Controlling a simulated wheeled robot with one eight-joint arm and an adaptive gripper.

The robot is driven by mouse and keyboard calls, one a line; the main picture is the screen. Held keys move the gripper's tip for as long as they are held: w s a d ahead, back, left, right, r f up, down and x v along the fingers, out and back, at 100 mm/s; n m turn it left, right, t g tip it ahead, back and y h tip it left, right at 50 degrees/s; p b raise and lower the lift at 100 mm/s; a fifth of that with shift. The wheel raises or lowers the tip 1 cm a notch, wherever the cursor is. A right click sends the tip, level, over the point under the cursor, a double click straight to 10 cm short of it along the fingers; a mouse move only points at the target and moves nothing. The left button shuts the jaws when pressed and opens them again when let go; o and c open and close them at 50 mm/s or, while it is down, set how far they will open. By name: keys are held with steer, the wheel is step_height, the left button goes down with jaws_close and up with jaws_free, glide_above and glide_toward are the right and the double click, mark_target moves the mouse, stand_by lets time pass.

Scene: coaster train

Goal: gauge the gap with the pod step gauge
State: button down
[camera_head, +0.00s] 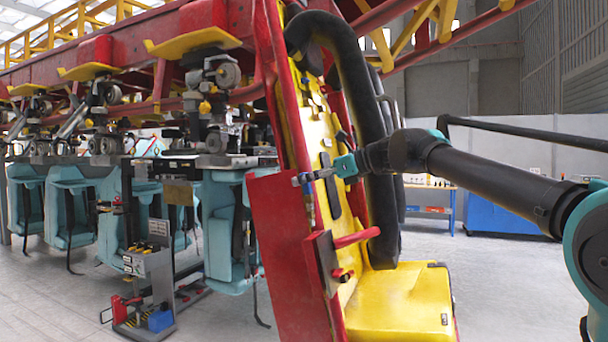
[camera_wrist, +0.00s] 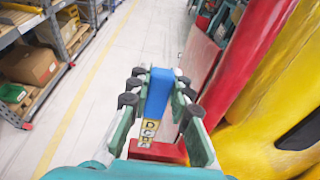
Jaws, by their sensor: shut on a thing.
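My gripper (camera_head: 304,180) reaches in from the right in the head view, in front of the red and yellow pod (camera_head: 390,298). In the wrist view my gripper (camera_wrist: 157,88) is shut on the step gauge (camera_wrist: 158,95), a blue bar between its fingers. Below the blue part the gauge has yellow and pale steps with dark letters, and a red part (camera_wrist: 158,152) shows beneath them. I cannot make out the gap, or whether the gauge touches the pod.
The pod's red panel (camera_head: 285,250) stands close below and left of my gripper. A red handle (camera_head: 357,237) sticks out to the right. A tool cart (camera_head: 148,275) stands on the floor at left. Shelves with boxes (camera_wrist: 30,62) line the wrist view's left; open floor (camera_wrist: 98,70) lies between.

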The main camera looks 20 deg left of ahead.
mark_target(312, 204)
steer(key=shift+s+d+f, duration=0.1)
steer(key=shift+d+f, duration=0.1)
steer(key=shift+f, duration=0.35)
stand_by(0.4)
steer(key=shift+d+f, duration=0.1)
steer(key=shift+f, duration=0.25)
steer(key=shift+d+f, duration=0.2)
steer(key=shift+f, duration=0.65)
steer(key=shift+d+f, duration=0.2)
steer(key=shift+f, duration=0.7)
steer(key=shift+d+f, duration=0.2)
steer(key=shift+f, duration=0.65)
stand_by(2.6)
steer(key=shift+a+r, duration=0.1)
stand_by(1.4)
